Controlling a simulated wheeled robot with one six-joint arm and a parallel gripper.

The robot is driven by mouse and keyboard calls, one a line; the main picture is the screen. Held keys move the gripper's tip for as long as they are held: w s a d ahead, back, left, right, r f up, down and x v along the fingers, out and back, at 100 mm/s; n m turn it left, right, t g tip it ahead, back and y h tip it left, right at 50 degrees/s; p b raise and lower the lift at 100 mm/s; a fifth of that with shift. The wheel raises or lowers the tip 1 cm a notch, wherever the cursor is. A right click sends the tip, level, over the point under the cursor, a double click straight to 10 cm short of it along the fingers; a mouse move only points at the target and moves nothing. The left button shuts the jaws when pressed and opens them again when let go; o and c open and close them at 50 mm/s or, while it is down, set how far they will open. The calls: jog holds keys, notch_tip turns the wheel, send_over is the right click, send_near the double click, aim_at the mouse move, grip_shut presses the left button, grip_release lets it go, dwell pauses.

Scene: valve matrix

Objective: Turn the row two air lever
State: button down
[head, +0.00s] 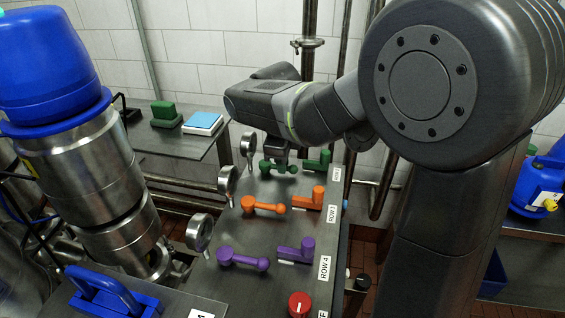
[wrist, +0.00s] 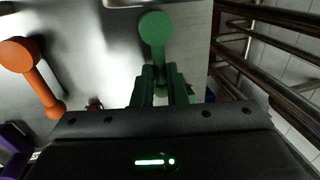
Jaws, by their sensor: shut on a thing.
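The valve panel (head: 235,288) carries rows of coloured levers. In the far row, a green ball-ended lever (head: 266,166) stands at the left and a green block-shaped handle (head: 318,160) at the right. My gripper (head: 278,157) reaches down onto the left green lever from above. In the wrist view, this lever's round hub (wrist: 155,27) shows, and its arm runs down between my two fingers (wrist: 162,88). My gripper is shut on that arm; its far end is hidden. The far row's label is too small to read, and no label naming air is legible.
An orange lever (head: 262,207) and orange handle (head: 308,203) are in row 3. A purple lever (head: 243,260) and purple handle (head: 297,250) are in row 4. Round gauges (head: 199,232) line the left edge. A red knob (head: 299,304) is in front. Pipes (head: 310,80) stand behind.

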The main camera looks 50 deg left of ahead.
jog(key=c, duration=1.5)
grip_release()
jog(key=shift+o, duration=0.2)
notch_tip(320, 180, up, 14)
jog(key=s+d, duration=0.1)
jog(key=s, duration=0.1)
jog(key=shift+d+f, duration=0.2)
jog(key=shift+d, duration=0.1)
jog(key=shift+s+f, duration=0.1)
jog(key=f, duration=0.4)
jog(key=w+a+f, duration=0.1)
jog(key=f, duration=0.4)
jog(key=w+f, duration=0.1)
jog(key=f, duration=0.3)
jog(key=shift+w+a+f, duration=0.1)
jog(key=shift+a+f, duration=0.15)
jog(key=shift+a, duration=0.05)
jog(key=shift+w, duration=0.15)
